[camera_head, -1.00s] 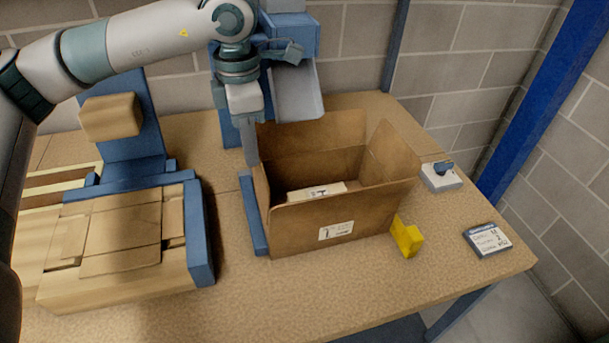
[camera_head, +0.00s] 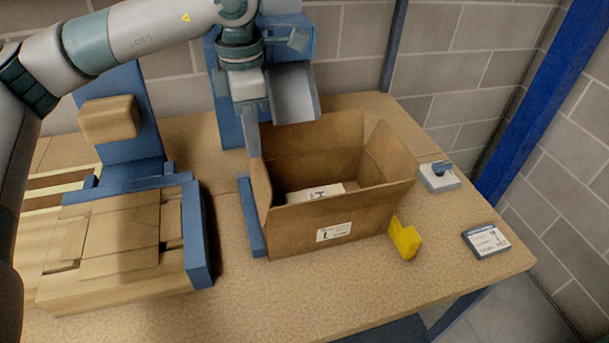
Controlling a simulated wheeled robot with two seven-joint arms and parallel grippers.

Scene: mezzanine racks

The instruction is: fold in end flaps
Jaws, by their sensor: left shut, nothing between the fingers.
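An open cardboard box (camera_head: 305,238) stands on the bench with its flaps up and a white label on its front. A pale packet (camera_head: 316,193) lies inside it. The left end flap (camera_head: 262,185) stands nearly upright; the right end flap (camera_head: 388,155) is up and leans outward a little. My left gripper (camera_head: 252,150) is shut and empty, pointing down at the top of the left end flap. I cannot tell if its tip touches the flap. My right gripper is not in view.
A blue stop (camera_head: 250,217) stands left of the box, and a yellow block (camera_head: 405,238) at its right front corner. A small switch box (camera_head: 438,177) and a label device (camera_head: 485,240) are on the right. A blue-framed fixture with cardboard (camera_head: 118,235) fills the left.

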